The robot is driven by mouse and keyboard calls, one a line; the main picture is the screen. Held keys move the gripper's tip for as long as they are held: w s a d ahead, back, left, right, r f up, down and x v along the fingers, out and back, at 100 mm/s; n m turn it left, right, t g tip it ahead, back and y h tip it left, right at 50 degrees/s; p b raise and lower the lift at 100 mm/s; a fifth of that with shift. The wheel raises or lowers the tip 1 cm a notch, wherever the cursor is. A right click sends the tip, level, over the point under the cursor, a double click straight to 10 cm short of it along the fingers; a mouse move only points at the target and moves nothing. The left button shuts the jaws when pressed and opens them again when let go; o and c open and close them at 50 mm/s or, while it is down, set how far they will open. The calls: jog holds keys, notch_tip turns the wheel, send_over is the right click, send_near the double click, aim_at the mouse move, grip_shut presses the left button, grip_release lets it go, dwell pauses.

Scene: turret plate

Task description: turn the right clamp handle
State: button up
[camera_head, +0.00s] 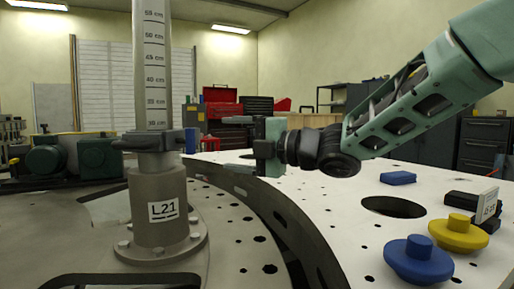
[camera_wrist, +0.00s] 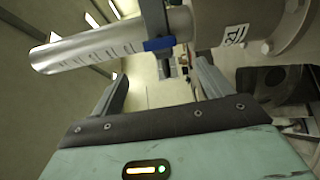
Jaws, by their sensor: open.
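A grey graduated post stands upright in a round base labelled L21 (camera_head: 163,225). A dark clamp (camera_head: 150,141) surrounds the post just above the base. A small blue handle (camera_head: 190,140) shows at the clamp's right side. In the wrist view, the blue handle (camera_wrist: 159,44) lies ahead of the fingers, beside the tilted-looking post (camera_wrist: 105,45). My gripper (camera_head: 238,137) is to the right of the clamp, pointing left, with a gap to the handle. In the wrist view, its fingers (camera_wrist: 160,75) are apart with nothing between them.
A white plate (camera_head: 340,215) with holes spreads to the right. It carries a blue knob (camera_head: 418,262), a yellow knob (camera_head: 458,234), a blue block (camera_head: 398,178) and a dark block with a tag (camera_head: 488,205). Red toolboxes (camera_head: 222,110) stand behind.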

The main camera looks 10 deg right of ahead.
jog(key=v, duration=0.5)
jog(key=shift+r, duration=0.1)
